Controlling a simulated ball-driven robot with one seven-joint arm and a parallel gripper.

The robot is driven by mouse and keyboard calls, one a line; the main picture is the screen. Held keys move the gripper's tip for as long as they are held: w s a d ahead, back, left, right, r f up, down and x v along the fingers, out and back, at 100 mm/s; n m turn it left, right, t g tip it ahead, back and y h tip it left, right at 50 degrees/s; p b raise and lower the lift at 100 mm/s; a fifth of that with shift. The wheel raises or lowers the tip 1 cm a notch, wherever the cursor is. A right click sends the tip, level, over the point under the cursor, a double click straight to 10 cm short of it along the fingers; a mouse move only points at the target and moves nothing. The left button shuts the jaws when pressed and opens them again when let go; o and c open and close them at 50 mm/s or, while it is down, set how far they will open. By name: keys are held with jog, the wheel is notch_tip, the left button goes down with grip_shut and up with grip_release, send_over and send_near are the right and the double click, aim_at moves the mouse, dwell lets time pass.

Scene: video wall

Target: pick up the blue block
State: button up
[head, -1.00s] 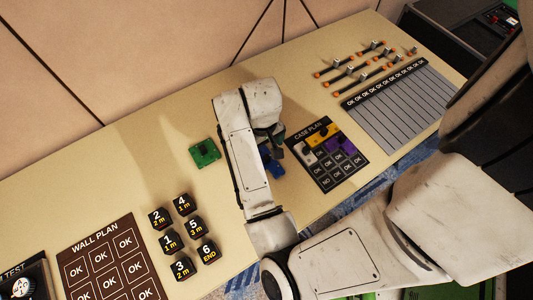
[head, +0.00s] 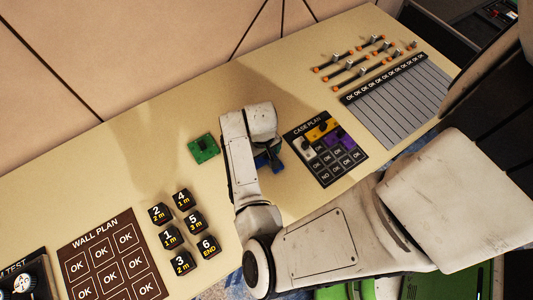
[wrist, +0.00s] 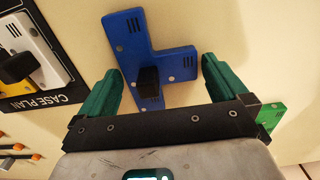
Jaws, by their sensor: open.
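My gripper (wrist: 155,85) is open, one green finger on each side of the block's near part. I cannot tell whether the fingers touch it. In the head view only part of the blue block (head: 275,166) shows, as my arm and gripper (head: 272,150) cover the rest.
A green block (head: 203,148) lies left of my arm. The case plan board (head: 338,168) with white, yellow and purple pieces lies close on the right. Black numbered blocks (head: 194,222) and the wall plan board (head: 95,225) are at lower left. Cables (head: 350,68) lie farther back.

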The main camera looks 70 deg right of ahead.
jog(key=shift+f, duration=0.1)
jog(key=c, duration=1)
